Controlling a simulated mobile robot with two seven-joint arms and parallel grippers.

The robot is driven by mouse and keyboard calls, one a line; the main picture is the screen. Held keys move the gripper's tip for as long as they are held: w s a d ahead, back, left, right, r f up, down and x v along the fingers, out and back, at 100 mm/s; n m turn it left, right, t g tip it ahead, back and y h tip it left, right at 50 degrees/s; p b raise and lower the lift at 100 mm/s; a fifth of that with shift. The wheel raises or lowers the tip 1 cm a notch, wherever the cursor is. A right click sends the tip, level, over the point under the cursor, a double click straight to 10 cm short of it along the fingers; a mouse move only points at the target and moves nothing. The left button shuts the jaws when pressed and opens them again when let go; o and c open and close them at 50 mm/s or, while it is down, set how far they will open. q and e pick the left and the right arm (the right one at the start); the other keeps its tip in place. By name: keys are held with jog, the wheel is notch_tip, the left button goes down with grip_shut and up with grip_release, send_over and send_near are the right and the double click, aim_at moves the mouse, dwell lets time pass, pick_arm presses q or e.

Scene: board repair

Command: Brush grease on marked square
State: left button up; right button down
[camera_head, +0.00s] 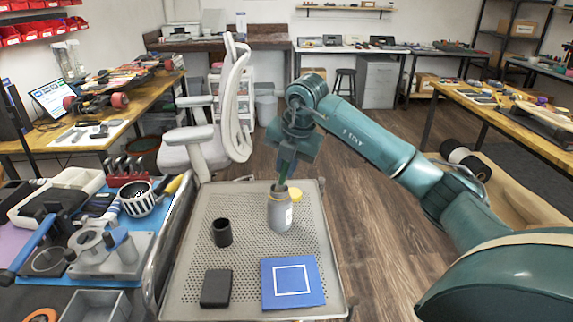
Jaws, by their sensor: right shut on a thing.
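My right gripper (284,160) comes in from the right and hangs over the perforated grey cart top (195,247). It is shut on a green brush handle (282,177) that points down into the open mouth of a grey can (279,212). The brush's lower end is hidden inside the can. A yellow lid (295,194) lies just behind the can. A blue board (291,283) with a white square outline lies flat at the front right of the cart. The area inside the outline is plain blue. My left gripper is not in view.
A black cup (222,232) stands left of the can, and a dark block (216,288) lies left of the board. A tool-covered bench (90,297) adjoins the cart on the left. A white chair (205,142) stands behind. Floor is open to the right.

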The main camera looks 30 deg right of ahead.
jog(key=shift+f+b, duration=0.35)
jog(key=shift+f, duration=0.25)
dwell(1.0)
jog(key=shift+r+p, duration=2.95)
jog(key=shift+r, duration=0.6)
